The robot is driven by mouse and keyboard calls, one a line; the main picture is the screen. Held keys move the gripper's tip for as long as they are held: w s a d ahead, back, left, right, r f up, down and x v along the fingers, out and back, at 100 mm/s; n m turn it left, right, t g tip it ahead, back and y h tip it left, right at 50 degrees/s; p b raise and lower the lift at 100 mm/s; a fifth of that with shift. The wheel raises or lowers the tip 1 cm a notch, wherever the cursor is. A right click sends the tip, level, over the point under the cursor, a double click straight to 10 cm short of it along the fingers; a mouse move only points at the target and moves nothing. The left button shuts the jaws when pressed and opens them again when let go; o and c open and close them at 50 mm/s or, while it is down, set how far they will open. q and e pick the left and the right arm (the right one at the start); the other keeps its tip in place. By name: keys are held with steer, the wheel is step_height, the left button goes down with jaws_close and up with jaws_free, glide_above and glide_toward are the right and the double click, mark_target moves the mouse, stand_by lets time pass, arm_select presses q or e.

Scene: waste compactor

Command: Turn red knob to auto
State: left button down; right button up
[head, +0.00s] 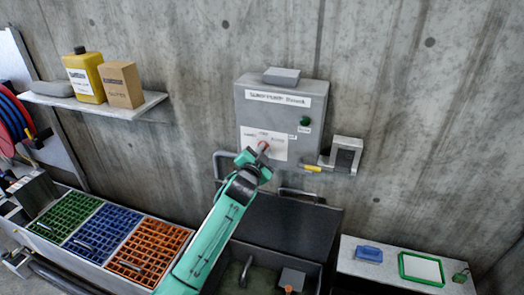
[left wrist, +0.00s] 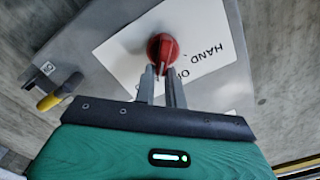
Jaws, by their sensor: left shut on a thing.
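The red knob (head: 264,146) sits on a white label plate (head: 280,148) on the front of the grey control box on the wall. In the left wrist view the knob (left wrist: 162,48) is large, with a ridge across its face. The word HAND shows upside down on the label (left wrist: 205,52) beside it. My left gripper (head: 258,156) reaches up to the knob; in the left wrist view its two fingers (left wrist: 161,80) are shut on the knob's lower side. The fingers hide part of the label, and I cannot read AUTO or tell the knob's setting.
A green button (head: 304,121) is on the box, right of the knob. A yellow-handled lever (head: 311,168) and a grey bracket (head: 344,154) stick out at the right. A shelf (head: 95,103) with containers hangs at the left.

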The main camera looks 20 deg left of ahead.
arm_select(q)
steer(key=shift+m, duration=0.5)
steer(key=c, duration=1.5)
jaws_free()
steer(key=shift+f, duration=0.1)
steer(key=shift+o, duration=0.2)
steer(key=shift+s+f+b, duration=0.1)
steer(key=shift+s+b, duration=0.2)
steer(key=shift+s, duration=0.35)
steer(key=s+b, duration=0.4)
steer(key=s, duration=0.8)
steer(key=shift+s+a, duration=0.2)
steer(key=shift+s, duration=0.05)
